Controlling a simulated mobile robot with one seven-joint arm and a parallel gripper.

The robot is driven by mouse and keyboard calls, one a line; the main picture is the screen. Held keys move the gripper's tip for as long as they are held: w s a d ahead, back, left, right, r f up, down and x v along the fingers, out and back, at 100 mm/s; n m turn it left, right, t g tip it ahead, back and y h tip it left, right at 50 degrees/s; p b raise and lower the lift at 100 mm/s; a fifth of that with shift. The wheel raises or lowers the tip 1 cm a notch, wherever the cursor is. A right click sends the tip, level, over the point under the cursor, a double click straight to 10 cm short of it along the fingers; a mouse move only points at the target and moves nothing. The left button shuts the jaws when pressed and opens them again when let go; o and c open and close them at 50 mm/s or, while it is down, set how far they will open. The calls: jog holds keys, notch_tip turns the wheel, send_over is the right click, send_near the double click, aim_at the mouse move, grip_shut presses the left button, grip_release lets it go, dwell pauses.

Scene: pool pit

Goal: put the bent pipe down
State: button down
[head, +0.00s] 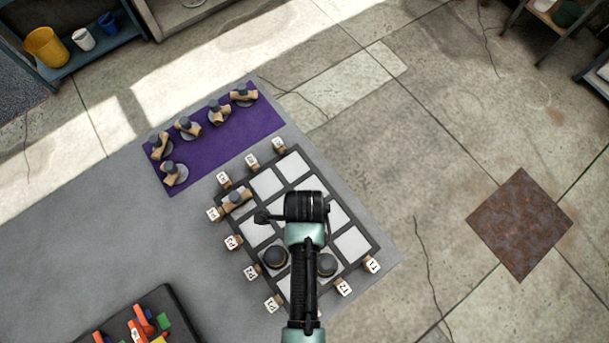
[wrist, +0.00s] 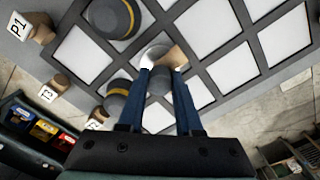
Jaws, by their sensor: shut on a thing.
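The bent pipe (wrist: 175,54) is a wooden-coloured elbow with a grey knob on a pale base. In the wrist view my gripper (wrist: 161,75) is shut on its grey knob, with a blue finger on either side. The pipe is over the board of pale square cells (wrist: 193,46); I cannot tell whether it touches the cell beneath. In the head view my wrist hides the held pipe and the fingers, above the middle of the board (head: 373,247). Another wooden pipe piece (head: 236,197) sits in a cell at the board's left corner.
Two dark grey round pieces (head: 275,257) (head: 326,264) stand on the near cells, close to my arm. Labelled wooden blocks (head: 233,242) line the board's edges. Several pipe pieces stand on a purple mat (head: 208,150) behind. A dark tray (head: 181,318) of coloured things lies front left.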

jog(key=shift+f, duration=0.15)
jog(key=c, duration=0.6)
grip_release()
